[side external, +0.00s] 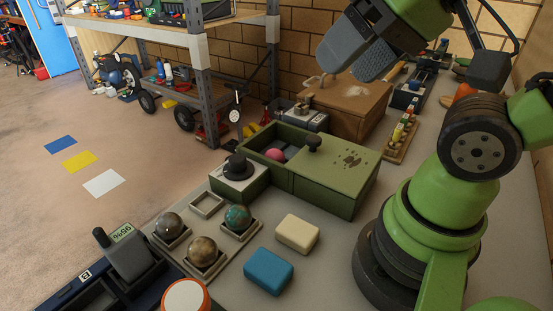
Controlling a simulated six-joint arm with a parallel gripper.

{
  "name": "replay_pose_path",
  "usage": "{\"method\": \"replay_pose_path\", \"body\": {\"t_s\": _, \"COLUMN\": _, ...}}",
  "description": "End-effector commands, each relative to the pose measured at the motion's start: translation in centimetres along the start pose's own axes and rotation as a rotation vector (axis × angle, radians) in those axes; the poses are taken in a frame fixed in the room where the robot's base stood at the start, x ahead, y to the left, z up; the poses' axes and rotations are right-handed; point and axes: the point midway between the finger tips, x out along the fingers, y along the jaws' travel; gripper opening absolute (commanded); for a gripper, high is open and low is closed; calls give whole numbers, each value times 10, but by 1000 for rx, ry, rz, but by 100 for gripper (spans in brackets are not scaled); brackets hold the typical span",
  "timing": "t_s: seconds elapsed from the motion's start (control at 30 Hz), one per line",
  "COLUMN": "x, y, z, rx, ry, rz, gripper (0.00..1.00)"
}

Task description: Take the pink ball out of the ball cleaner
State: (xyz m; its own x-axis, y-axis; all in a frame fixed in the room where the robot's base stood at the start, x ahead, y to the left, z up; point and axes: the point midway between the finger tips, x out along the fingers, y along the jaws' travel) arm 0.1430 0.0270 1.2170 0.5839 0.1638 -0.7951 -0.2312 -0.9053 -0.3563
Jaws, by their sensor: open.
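The ball cleaner (337,185) is a green box on the grey bench. Its left compartment is uncovered, and a flat green top with a black knob covers the right part. The pink ball (275,155) sits inside the uncovered compartment, with its lower part hidden by the front wall. Something greyish lies beside it, too small to make out. My gripper (362,52) is open at the top of the view, above and to the right of the box and well apart from it. Nothing shows between its fingers.
Left of the box stands a smaller green block with a black knob (238,167). In front are several square holders with marbled balls (203,251), a cream block (297,233) and a blue block (268,271). A wooden box (345,106) stands behind. A metal shelf post (199,80) rises beyond.

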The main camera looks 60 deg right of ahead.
Motion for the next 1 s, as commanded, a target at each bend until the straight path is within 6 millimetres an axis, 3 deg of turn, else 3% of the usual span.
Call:
{"method": "replay_pose_path", "body": {"t_s": 0.37, "x": 0, "y": 0, "z": 0, "rx": 4, "ry": -1, "rz": 1, "gripper": 60}}
{"method": "replay_pose_path", "body": {"t_s": 0.57, "x": 17, "y": 3, "z": -22, "rx": 155, "ry": -31, "rz": 60, "gripper": 60}}
{"method": "replay_pose_path", "body": {"t_s": 0.8, "x": 77, "y": 26, "z": -70, "rx": 569, "ry": -68, "rz": 219, "gripper": 60}}
{"method": "replay_pose_path", "body": {"t_s": 1.0, "x": 143, "y": 62, "z": -92, "rx": 918, "ry": -70, "rz": 356, "gripper": 60}}
